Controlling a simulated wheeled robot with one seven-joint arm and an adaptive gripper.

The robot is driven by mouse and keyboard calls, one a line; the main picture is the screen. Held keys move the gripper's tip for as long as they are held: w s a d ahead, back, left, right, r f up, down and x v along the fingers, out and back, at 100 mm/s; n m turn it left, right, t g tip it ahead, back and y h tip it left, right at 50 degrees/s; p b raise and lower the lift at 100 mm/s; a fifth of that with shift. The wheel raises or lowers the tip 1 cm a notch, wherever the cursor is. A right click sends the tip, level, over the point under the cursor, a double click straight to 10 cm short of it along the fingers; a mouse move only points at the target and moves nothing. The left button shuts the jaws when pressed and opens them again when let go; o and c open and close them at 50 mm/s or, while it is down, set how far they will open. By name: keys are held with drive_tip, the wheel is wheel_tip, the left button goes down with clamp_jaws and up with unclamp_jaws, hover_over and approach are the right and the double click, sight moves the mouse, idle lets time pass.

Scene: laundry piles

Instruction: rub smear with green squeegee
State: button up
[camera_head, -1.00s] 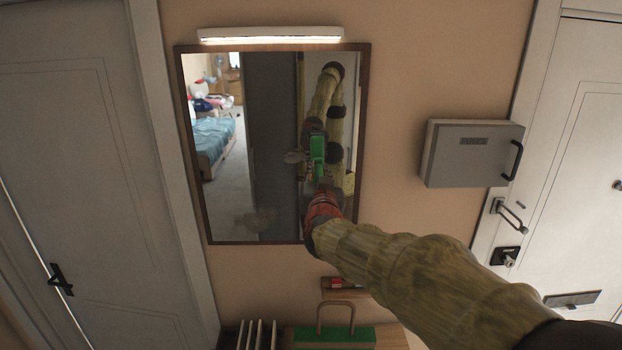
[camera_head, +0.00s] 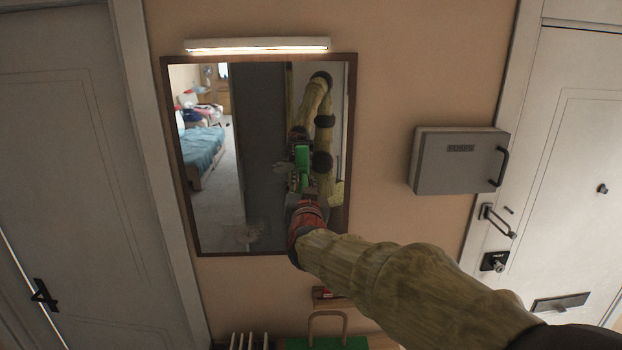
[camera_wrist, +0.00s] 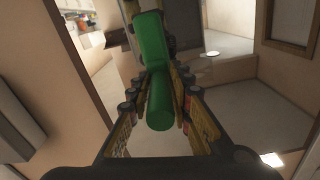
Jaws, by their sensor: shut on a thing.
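A green squeegee (camera_wrist: 153,85) is in my gripper (camera_wrist: 160,88); in the wrist view its thick green body runs up between the fingers, which are shut on it. In the head view my gripper (camera_head: 305,196) is in front of the right half of a brown-framed wall mirror (camera_head: 255,250). A green part shows just above it, mixed with the arm's reflection, so I cannot tell whether the squeegee touches the glass. A faint greyish smear (camera_head: 281,167) shows left of the green part. Another pale patch (camera_head: 245,232) shows low on the glass.
A lit lamp (camera_head: 257,45) is above the mirror. A grey fuse box (camera_head: 458,160) hangs to the right, beside a white door (camera_head: 570,130). Another door (camera_head: 70,150) is at left.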

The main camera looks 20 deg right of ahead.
drive_tip(key=w+a+p, duration=0.1)
drive_tip(key=a, duration=0.1)
drive_tip(key=a+p, duration=0.1)
drive_tip(key=a, duration=0.2)
drive_tip(key=w+a+p, duration=0.1)
drive_tip(key=a, duration=0.1)
drive_tip(key=shift+w+a+r+p, duration=0.2)
drive_tip(key=shift+w+r+p, duration=0.1)
drive_tip(key=shift+r, duration=0.1)
drive_tip(key=shift+s+d+f+b, duration=0.1)
drive_tip(key=shift+s+d+b, duration=0.2)
drive_tip(key=shift+d+b, duration=0.4)
drive_tip(key=shift+s+d+b, duration=0.25)
drive_tip(key=shift+d+b, duration=0.15)
drive_tip(key=shift+d, duration=0.55)
drive_tip(key=shift+s+d+f+b, duration=0.1)
drive_tip(key=shift+s+d+b, duration=0.2)
drive_tip(key=shift+d+b, duration=0.4)
clamp_jaws()
drive_tip(key=shift+s+d+r+b, duration=0.1)
drive_tip(key=shift+s+d+b, duration=0.2)
drive_tip(key=shift+d+b, duration=0.55)
drive_tip(key=shift+s+d+b, duration=0.3)
drive_tip(key=shift+d+b, duration=0.2)
drive_tip(key=shift+d, duration=0.6)
drive_tip(key=shift+s+d+r+b, duration=0.1)
drive_tip(key=shift+s+d+b, duration=0.2)
drive_tip(key=shift+d+b, duration=0.55)
drive_tip(key=shift+d+f, duration=0.1)
